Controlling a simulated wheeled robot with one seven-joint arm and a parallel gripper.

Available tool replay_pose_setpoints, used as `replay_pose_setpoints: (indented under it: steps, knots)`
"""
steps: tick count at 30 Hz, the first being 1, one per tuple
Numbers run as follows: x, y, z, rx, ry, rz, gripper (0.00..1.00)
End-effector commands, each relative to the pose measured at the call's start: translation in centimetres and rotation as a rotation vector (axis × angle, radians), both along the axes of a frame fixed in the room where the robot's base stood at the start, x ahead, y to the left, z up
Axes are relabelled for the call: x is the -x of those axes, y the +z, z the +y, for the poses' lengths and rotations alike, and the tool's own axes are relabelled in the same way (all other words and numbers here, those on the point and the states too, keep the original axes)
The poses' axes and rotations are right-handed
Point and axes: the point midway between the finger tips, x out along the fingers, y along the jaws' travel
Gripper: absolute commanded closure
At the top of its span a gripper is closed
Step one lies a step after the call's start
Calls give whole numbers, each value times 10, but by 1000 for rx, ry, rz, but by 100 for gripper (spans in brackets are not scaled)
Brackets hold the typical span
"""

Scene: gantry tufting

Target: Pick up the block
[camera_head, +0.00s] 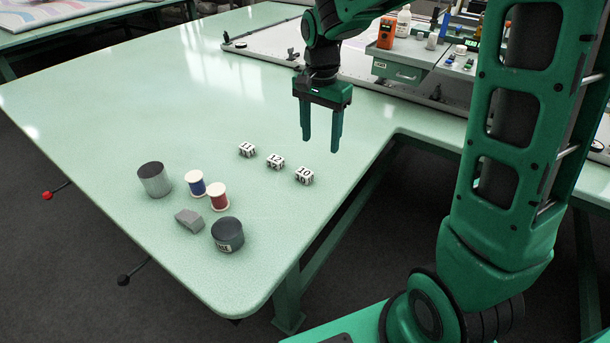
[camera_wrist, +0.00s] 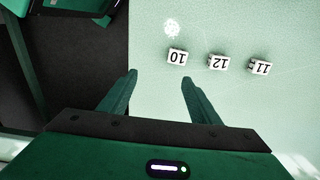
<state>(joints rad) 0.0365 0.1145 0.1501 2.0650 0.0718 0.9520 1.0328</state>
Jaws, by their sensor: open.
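Three small white blocks with black numbers sit in a row on the pale green table (camera_head: 110,110). They are block 11 (camera_head: 247,150), block 12 (camera_head: 275,161) and block 10 (camera_head: 304,175). In the wrist view block 10 (camera_wrist: 177,57) is nearest my fingers, with block 12 (camera_wrist: 218,62) and block 11 (camera_wrist: 259,67) to its right. A plain grey angular block (camera_head: 188,220) lies further front among the spools. My gripper (camera_head: 321,145) is open and empty above the table, pointing down, apart from all the blocks. Both fingers show in the wrist view (camera_wrist: 158,77).
Behind are a white board (camera_head: 270,42) and an orange device (camera_head: 387,32). The table's left side is clear.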

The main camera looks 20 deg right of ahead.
Motion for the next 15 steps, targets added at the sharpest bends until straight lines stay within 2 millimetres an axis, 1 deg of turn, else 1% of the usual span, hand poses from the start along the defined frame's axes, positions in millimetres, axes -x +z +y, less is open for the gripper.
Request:
replay_pose_setpoints:
  steps: [1,3,6,8,15]
  knots:
    - [-9,-5,11,-8,-11,3,43]
    - [-18,-9,22,-15,-31,1,43]
    - [-24,-14,31,-23,-46,1,43]
    - [-25,-20,33,-24,-50,3,43]
    - [-25,-55,32,-23,-51,2,43]
